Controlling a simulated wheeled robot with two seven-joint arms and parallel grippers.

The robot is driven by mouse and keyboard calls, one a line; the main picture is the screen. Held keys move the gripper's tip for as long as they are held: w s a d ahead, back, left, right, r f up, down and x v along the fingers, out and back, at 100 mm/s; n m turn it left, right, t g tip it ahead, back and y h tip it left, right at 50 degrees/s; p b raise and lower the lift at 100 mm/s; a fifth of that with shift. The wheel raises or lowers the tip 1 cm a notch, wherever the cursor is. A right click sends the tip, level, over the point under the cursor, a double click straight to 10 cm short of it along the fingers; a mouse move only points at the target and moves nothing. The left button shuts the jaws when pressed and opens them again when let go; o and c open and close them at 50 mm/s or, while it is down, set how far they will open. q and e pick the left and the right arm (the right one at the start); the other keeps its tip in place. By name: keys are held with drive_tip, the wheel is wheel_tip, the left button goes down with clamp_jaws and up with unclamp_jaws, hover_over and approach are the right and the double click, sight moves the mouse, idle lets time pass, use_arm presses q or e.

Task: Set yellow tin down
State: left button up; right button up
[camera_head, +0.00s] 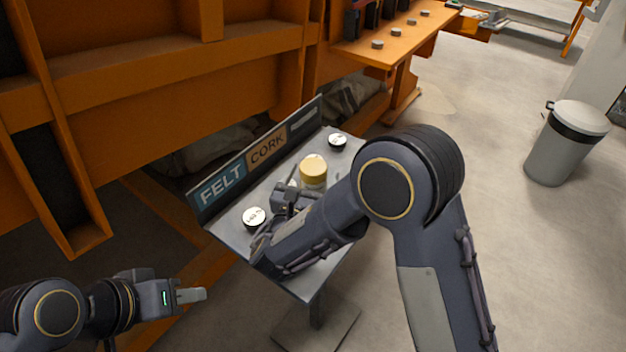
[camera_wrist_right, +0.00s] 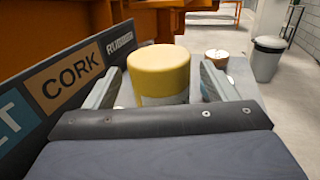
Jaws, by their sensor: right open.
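The yellow tin (camera_head: 313,169) stands upright on the grey stand top, in front of the sign's CORK panel (camera_head: 268,147). In the right wrist view the yellow tin (camera_wrist_right: 159,72) is between the two spread fingers, with a gap showing on its right side. My right gripper (camera_head: 300,188) is open around or just before the tin; its fingers (camera_wrist_right: 155,88) do not appear to press on it. The tin's lower part is hidden by the gripper body in the wrist view. My left gripper (camera_head: 190,295) is at the lower left, away from the stand, with its finger gap unclear.
A white-topped tin (camera_head: 254,217) stands near the FELT panel (camera_head: 221,185), and another (camera_head: 337,140) stands at the far end. The upright sign borders the stand's left side. An orange frame (camera_head: 170,75) rises behind. A grey bin (camera_head: 567,143) stands at right on open floor.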

drive_tip(key=x, duration=0.3)
drive_tip(key=shift+s+p, duration=0.1)
drive_tip(key=shift+p, duration=0.2)
drive_tip(key=shift+r, duration=0.1)
drive_tip(key=c, duration=1.4)
